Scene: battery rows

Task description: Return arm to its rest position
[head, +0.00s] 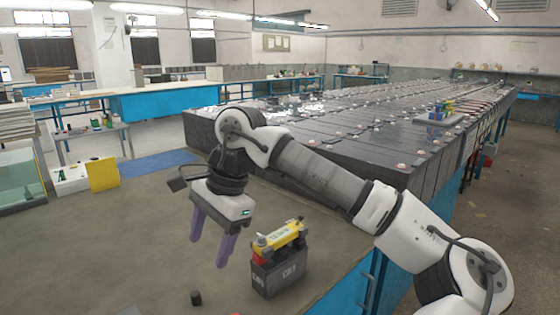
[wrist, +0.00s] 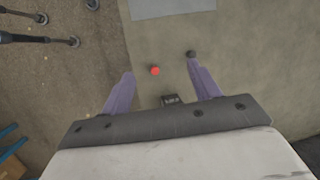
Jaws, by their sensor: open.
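My gripper (head: 210,250) hangs over the grey-brown tabletop (head: 130,240) in the head view, its two purple fingers pointing down. The fingers are spread apart with nothing between them. They also show in the wrist view (wrist: 160,69), apart. My white and grey arm reaches in from the lower right, bent at the elbow. A dark battery (head: 280,272) with a yellow top stands upright on the table, right of my gripper and apart from it.
A small black cylinder (head: 196,298) stands near the table's front. A red round object (wrist: 155,71) and a dark one (wrist: 191,54) show in the wrist view. Long rows of dark batteries (head: 350,125) fill the bench behind my arm. A yellow panel (head: 103,174) stands at left.

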